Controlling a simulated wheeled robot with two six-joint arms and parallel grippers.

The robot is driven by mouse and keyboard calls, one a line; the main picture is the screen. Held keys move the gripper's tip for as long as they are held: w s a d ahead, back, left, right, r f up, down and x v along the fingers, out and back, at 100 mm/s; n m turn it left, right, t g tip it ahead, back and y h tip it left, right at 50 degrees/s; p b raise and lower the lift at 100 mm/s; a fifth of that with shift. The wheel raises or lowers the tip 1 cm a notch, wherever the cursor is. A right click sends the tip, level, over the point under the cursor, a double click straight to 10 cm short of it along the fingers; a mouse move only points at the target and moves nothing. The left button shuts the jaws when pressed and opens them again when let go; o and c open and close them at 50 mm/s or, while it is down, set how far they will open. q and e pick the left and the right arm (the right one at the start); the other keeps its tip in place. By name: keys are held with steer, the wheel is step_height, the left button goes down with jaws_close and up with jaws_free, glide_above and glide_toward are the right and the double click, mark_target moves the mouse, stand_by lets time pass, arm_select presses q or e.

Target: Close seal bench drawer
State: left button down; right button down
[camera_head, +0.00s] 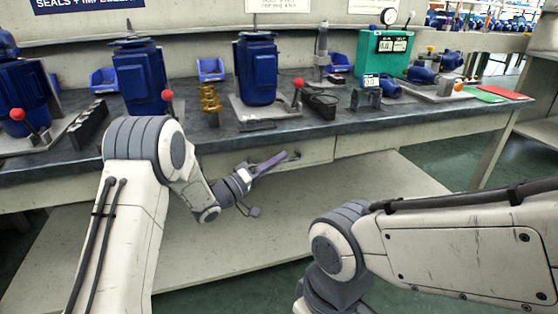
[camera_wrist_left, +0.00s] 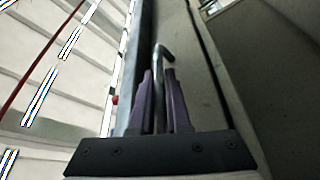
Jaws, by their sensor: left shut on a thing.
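The seal bench drawer (camera_head: 316,153) is a pale panel under the dark worktop, in the middle of the head view. How far it stands out from the bench is hard to tell. My left gripper (camera_head: 284,158) reaches to its front, with purple fingers. In the left wrist view, my left gripper (camera_wrist_left: 160,85) is shut on the drawer's bent metal handle (camera_wrist_left: 162,56), which passes between the fingers. The drawer's pale front (camera_wrist_left: 190,70) runs beside them. My right arm is at the lower right of the head view, but its gripper is out of frame.
The dark worktop (camera_head: 220,137) carries blue pumps (camera_head: 257,70), red-knobbed levers, blue bins (camera_head: 211,69) and a green gauge box (camera_head: 378,52). A pale lower shelf (camera_head: 240,250) lies under the bench. Green floor shows at right.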

arm_select(q)
steer(key=c, duration=0.9)
jaws_free()
steer(key=shift+a+f, duration=0.15)
steer(key=shift+a, duration=0.05)
steer(key=shift+a, duration=0.1)
steer(key=shift+s+a, duration=0.15)
steer(key=shift+a, duration=0.05)
steer(key=p+v, duration=0.3)
steer(key=v, duration=0.6)
steer(key=shift+s+a+f, duration=0.25)
steer(key=shift+s, duration=0.05)
